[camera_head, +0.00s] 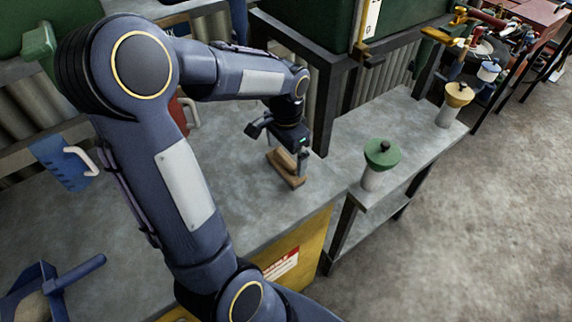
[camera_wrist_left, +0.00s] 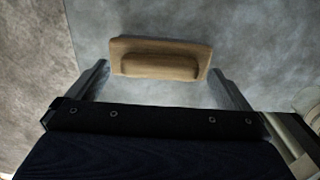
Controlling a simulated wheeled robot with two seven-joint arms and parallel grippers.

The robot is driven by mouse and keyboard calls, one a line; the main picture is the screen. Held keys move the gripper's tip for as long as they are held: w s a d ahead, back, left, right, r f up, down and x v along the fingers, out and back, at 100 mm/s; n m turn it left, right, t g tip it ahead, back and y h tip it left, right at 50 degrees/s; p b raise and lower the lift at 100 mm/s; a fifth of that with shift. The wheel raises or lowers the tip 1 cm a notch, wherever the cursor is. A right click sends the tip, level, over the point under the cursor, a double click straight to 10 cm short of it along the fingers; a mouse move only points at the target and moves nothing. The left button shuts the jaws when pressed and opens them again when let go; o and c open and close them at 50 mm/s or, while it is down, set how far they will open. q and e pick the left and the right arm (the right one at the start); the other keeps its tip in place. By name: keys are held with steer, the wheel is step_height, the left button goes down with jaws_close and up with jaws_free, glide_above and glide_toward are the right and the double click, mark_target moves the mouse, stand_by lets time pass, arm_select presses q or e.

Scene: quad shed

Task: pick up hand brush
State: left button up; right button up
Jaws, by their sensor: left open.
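A wooden hand brush (camera_head: 287,167) lies on the grey worktop (camera_head: 240,205) near its right end. In the left wrist view the brush (camera_wrist_left: 158,57) shows as a tan block with a raised rounded grip, lying crosswise ahead of the fingers. My left gripper (camera_head: 303,165) is right above and beside the brush in the head view and hides part of it. In the wrist view my left gripper (camera_wrist_left: 160,88) is open, one finger near each end of the brush. I cannot tell whether the fingers touch it. My right gripper is not in view.
A dark frame post (camera_head: 325,105) rises close behind my gripper.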

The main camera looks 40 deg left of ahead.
arm_select(q)
steer(key=shift+f, duration=0.5)
steer(key=c, duration=1.1)
steer(key=shift+o, duration=0.2)
steer(key=shift+r, duration=0.1)
